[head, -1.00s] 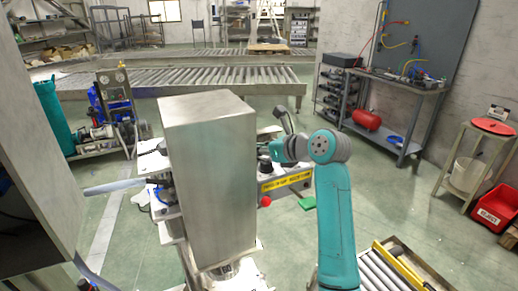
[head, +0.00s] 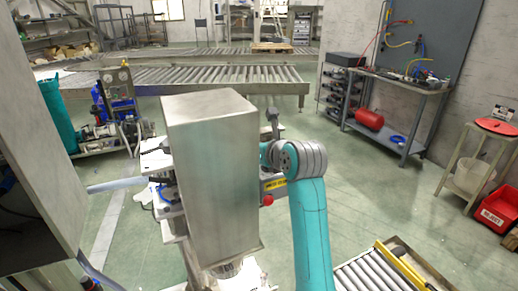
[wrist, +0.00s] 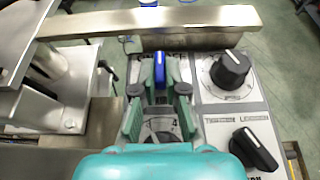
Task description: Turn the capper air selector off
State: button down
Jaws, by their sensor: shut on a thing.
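In the wrist view, my gripper (wrist: 159,90) has its teal fingers on both sides of an upright blue selector handle (wrist: 159,71) on a grey panel (wrist: 212,101). The fingers are closed on this handle. The panel lettering around it is partly covered by the fingers, so I cannot read its marked positions or confirm its name. In the head view, the gripper and the handle are hidden behind my arm and the tall steel box.
Right of the handle sit two black knobs, an upper one (wrist: 230,70) and a lower one (wrist: 254,148). A steel bar (wrist: 150,22) crosses beyond the panel. In the head view, a tall steel box (head: 212,180) stands beside my arm, with a red knob (head: 267,201) near it.

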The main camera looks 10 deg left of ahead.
jog(key=c, duration=1.2)
grip_release()
jog(key=v, duration=1.2)
jog(key=shift+f, duration=0.1)
